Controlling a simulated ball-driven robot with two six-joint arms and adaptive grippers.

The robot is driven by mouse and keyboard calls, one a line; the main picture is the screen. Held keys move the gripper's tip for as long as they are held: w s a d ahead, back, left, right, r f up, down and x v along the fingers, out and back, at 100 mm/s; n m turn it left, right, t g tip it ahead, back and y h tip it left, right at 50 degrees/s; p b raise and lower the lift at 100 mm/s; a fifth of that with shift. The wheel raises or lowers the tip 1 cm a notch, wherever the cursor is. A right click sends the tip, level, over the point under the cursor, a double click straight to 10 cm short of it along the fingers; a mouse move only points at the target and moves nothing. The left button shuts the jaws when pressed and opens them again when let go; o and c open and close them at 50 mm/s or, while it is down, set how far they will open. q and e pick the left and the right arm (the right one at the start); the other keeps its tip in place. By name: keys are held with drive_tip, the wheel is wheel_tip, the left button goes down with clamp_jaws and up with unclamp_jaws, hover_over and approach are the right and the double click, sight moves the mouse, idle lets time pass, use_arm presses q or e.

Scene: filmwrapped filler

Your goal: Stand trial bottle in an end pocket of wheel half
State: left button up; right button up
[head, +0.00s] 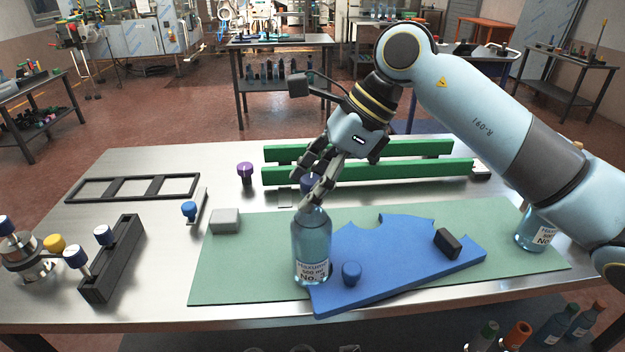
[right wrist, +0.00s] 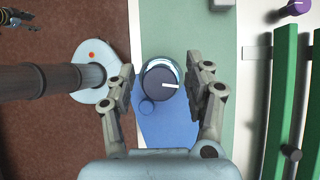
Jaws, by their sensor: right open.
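In the right wrist view the bottle's cap (right wrist: 160,79) lies between the open fingers (right wrist: 163,88), with a gap on each side. The wheel half has a blue knob (head: 351,273) and a black block handle (head: 447,243).
A green mat (head: 240,270) lies under the wheel half. A second bottle (head: 535,232) stands at the right, partly behind my arm. Green rails (head: 380,172) run behind. A grey block (head: 225,220) and black rack (head: 113,262) are at the left.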

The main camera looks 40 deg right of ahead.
drive_tip(key=shift+r, duration=0.1)
drive_tip(key=shift+d+r, duration=0.2)
drive_tip(key=b+v, duration=0.2)
drive_tip(key=v, duration=0.9)
drive_tip(key=shift+s+r, duration=0.15)
drive_tip(key=shift+r, duration=0.05)
